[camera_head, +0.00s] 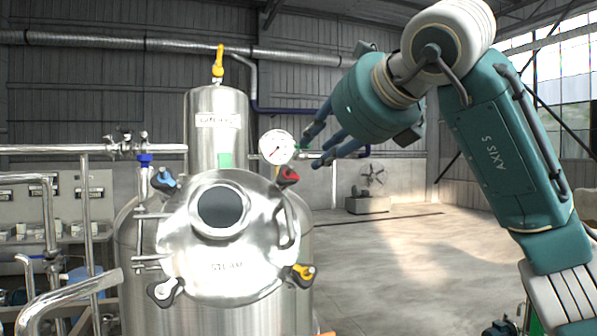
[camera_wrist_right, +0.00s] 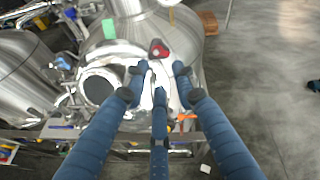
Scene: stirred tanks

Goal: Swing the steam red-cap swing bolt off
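The steel lid marked STEAM (camera_head: 228,268) faces me on the front of the tank (camera_head: 135,245). The red-cap swing bolt (camera_head: 288,177) sits at the lid's upper right edge. In the right wrist view the red cap (camera_wrist_right: 158,48) lies just beyond the fingertips, towards the top. My right gripper (camera_head: 313,150) hangs above and right of the red cap, apart from it as far as I can see. Its blue fingers (camera_wrist_right: 158,78) are spread with nothing between them. My left gripper is not in view.
A pressure gauge (camera_head: 276,147) stands close to the red cap and my right fingers. Blue-cap (camera_head: 163,180), white-cap (camera_head: 165,291) and yellow-cap (camera_head: 302,274) bolts sit around the lid. Pipes (camera_head: 85,200) crowd the left. The floor (camera_head: 400,260) to the right is mostly clear.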

